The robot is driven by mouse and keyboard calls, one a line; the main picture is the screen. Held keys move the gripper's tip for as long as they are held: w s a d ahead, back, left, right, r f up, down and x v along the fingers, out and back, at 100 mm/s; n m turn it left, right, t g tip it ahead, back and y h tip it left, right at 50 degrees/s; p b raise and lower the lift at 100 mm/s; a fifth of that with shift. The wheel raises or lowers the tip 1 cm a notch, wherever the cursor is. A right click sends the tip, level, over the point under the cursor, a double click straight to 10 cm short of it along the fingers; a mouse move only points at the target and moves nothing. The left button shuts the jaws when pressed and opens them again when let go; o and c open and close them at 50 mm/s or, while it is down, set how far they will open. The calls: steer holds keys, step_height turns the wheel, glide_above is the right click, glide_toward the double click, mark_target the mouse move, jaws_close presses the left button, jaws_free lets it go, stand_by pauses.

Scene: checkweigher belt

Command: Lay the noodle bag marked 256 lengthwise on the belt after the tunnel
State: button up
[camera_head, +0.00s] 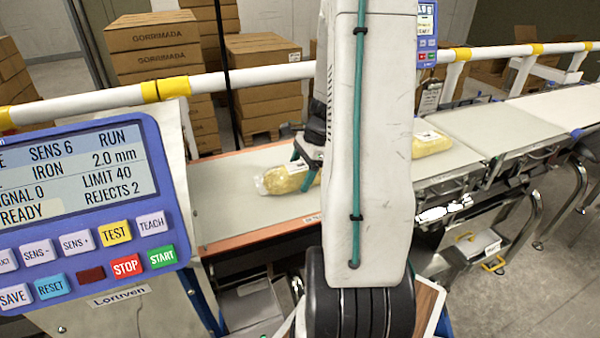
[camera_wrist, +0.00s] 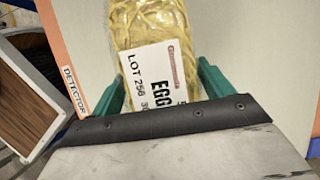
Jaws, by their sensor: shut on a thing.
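A clear bag of yellow noodles (camera_head: 286,179) is at the belt (camera_head: 225,202) with the orange edge, left of my arm. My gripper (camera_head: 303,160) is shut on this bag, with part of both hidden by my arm. In the wrist view the bag (camera_wrist: 150,32) lies between the green fingers. Its white label reads LOT and what looks like 256; the last digit is small. Its long side runs roughly along the orange belt edge, a little askew. I cannot tell whether it rests on the belt or is just above it.
Another noodle bag (camera_head: 432,143) lies on the belt right of my arm. A detector panel (camera_head: 85,205) stands at the left front. A white rail (camera_head: 225,80) with yellow bands runs behind the belt. Boxes (camera_head: 265,85) stand beyond. The belt at far right (camera_head: 500,125) is clear.

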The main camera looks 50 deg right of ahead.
steer(key=o, duration=1.3)
steer(key=shift+c, duration=0.2)
steer(key=v, duration=1.1)
steer(key=shift+r, duration=0.3)
steer(key=shift+a+r, duration=0.1)
steer(key=shift+r, duration=0.25)
steer(key=a+r+n+g+h, duration=0.1)
steer(key=a+r+n, duration=0.4)
steer(key=a, duration=0.5)
steer(key=a+r+n+g+h, duration=0.1)
steer(key=a+r+n, duration=0.2)
steer(key=a+n, duration=0.6)
steer(key=s+a+n+h, duration=0.1)
steer(key=s+a+n, duration=0.9)
steer(key=a, duration=0.4)
steer(key=shift+s+a+r+t+h, duration=0.2)
steer(key=shift+a+r+t+h, duration=0.1)
steer(key=shift+a+t+h, duration=0.1)
